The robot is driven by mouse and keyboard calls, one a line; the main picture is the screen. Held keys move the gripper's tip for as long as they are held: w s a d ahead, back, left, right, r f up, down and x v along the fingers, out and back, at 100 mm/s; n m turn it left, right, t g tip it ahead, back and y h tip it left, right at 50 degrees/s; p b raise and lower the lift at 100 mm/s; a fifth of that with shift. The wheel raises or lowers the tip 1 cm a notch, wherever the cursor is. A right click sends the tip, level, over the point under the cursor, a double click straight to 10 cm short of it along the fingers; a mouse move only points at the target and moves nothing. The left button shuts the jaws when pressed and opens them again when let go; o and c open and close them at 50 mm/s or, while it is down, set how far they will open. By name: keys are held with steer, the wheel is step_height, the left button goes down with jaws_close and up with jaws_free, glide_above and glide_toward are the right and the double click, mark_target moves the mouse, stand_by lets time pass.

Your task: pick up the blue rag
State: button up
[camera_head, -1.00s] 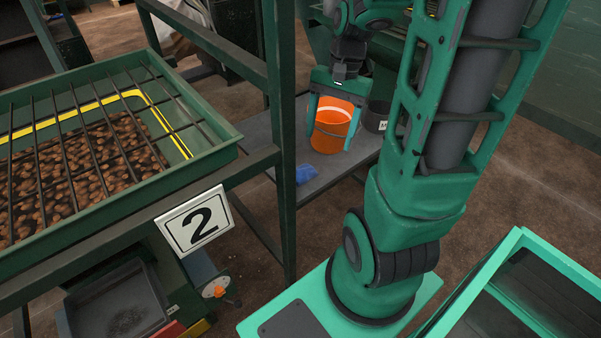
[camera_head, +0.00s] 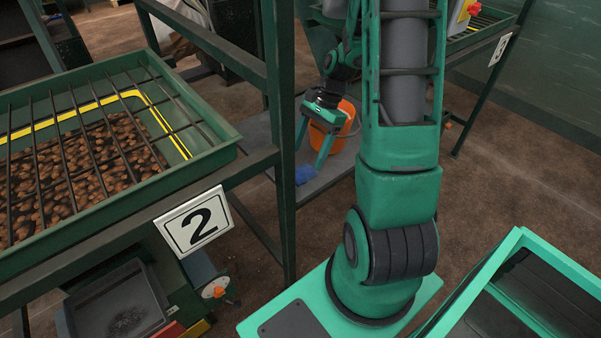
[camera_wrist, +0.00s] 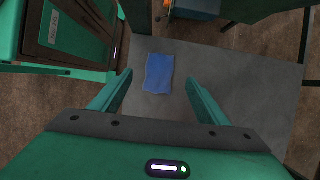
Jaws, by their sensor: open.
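In the wrist view the rag (camera_wrist: 158,73) is a flat blue rectangle on the grey surface. My gripper (camera_head: 309,158) is open and empty above the rag, pointing down. In the wrist view my two fingers (camera_wrist: 159,78) appear on either side of the rag, with the left finger closer to it. They look apart from the rag, still above the surface.
An orange bucket (camera_head: 343,136) stands on the platform behind my gripper, partly hidden by it. A dark green frame post (camera_head: 281,130) stands to the left. A grated green tray of brown lumps (camera_head: 85,170) and a "2" sign (camera_head: 194,222) are at the left.

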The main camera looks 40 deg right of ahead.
mark_target(303, 168)
steer(key=shift+d+x, duration=0.15)
steer(key=shift+x, duration=1.25)
steer(key=shift+d+x, duration=0.15)
steer(key=shift+x, duration=1.2)
steer(key=shift+f, duration=0.1)
steer(key=c, duration=1.1)
